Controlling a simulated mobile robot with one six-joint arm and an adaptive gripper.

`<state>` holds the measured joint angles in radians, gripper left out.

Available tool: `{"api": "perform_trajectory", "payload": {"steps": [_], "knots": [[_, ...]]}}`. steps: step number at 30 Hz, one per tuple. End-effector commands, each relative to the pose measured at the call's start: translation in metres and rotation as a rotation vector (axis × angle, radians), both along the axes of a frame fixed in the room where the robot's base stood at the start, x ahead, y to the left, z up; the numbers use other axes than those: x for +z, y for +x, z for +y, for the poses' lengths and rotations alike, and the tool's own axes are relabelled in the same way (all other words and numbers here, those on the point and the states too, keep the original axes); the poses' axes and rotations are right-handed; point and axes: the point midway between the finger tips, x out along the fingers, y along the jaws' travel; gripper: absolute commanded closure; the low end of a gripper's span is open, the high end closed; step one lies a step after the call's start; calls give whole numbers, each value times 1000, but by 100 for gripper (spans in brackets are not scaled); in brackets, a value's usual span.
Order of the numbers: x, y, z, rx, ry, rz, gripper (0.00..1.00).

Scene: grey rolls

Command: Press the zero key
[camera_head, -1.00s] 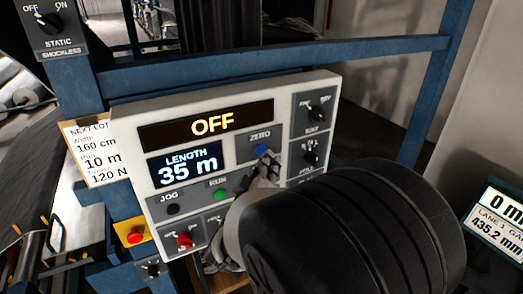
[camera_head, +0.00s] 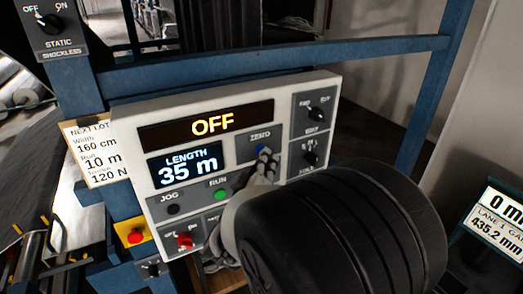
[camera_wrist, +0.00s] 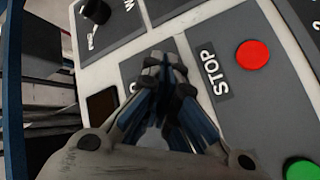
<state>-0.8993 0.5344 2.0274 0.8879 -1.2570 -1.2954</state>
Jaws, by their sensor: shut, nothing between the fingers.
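The white control panel (camera_head: 330,88) stands tilted in the head view. Its blue zero key (camera_head: 262,148) sits under the ZERO label on a grey plate, partly covered by my fingertips. My gripper (camera_head: 266,161) is shut and empty, with its tips right at the key; I cannot tell whether they touch it. In the wrist view my gripper (camera_wrist: 165,62) points at the panel face, and the key is hidden behind the fingers. The length display (camera_head: 187,165) reads 35 m, and the display above it (camera_head: 212,125) reads OFF.
A red button (camera_wrist: 253,55) labelled STOP lies beside my fingers in the wrist view. A green RUN button (camera_head: 221,195), a black JOG button (camera_head: 172,209) and dark knobs (camera_head: 311,158) surround the key. A blue rail (camera_head: 270,66) crosses behind the panel.

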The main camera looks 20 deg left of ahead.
Motion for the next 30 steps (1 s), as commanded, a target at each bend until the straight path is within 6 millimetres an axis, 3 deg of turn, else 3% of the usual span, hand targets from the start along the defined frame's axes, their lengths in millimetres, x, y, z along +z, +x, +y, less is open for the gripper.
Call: {"api": "perform_trajectory", "payload": {"steps": [20, 30], "knots": [[1, 3, 4, 0, 1, -1, 100], [1, -7, -7, 1, 1, -1, 100]]}}
